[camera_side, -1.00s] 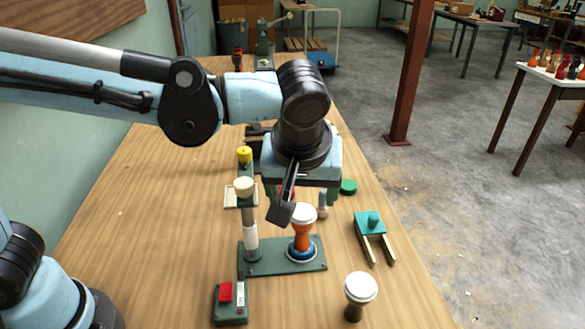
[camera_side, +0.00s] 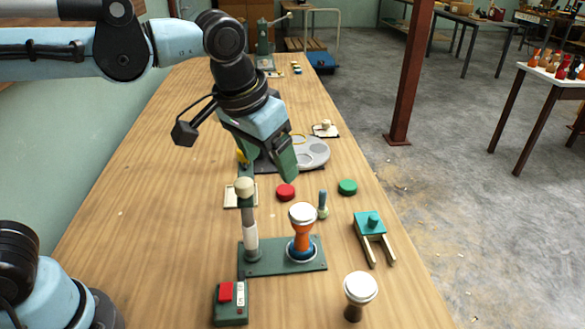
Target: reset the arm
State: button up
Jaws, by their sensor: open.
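My gripper (camera_side: 285,160) is in the air above the wooden table, behind the green base plate, tilted down to the right. Its jaws are open, and nothing shows between them. An orange goblet drum (camera_side: 302,231) with a white head stands upright in a blue ring on the green plate (camera_side: 268,268). A dark brown goblet drum (camera_side: 358,296) with a white head stands on the table at the front right, apart from the gripper. A post (camera_side: 249,230) with a cream knob stands on the plate's left side.
A control box with a red button (camera_side: 226,293) is at the front. Red (camera_side: 285,192) and green (camera_side: 348,187) discs, a small bottle-like tool (camera_side: 323,205) and a teal two-pronged piece (camera_side: 370,226) lie right of centre. A grey round plate (camera_side: 312,153) is behind. The left table area is clear.

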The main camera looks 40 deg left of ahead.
jog(key=s+a+m+t+h, duration=0.1)
jog(key=s+a+m+t, duration=0.3)
jog(key=a, duration=0.5)
jog(key=s+a+f+n+y, duration=0.1)
jog(key=a+f+n, duration=0.2)
jog(key=f+n, duration=0.2)
jog(key=shift+s+f, duration=0.35)
jog(key=shift+f, duration=0.25)
jog(key=shift+c, duration=0.4)
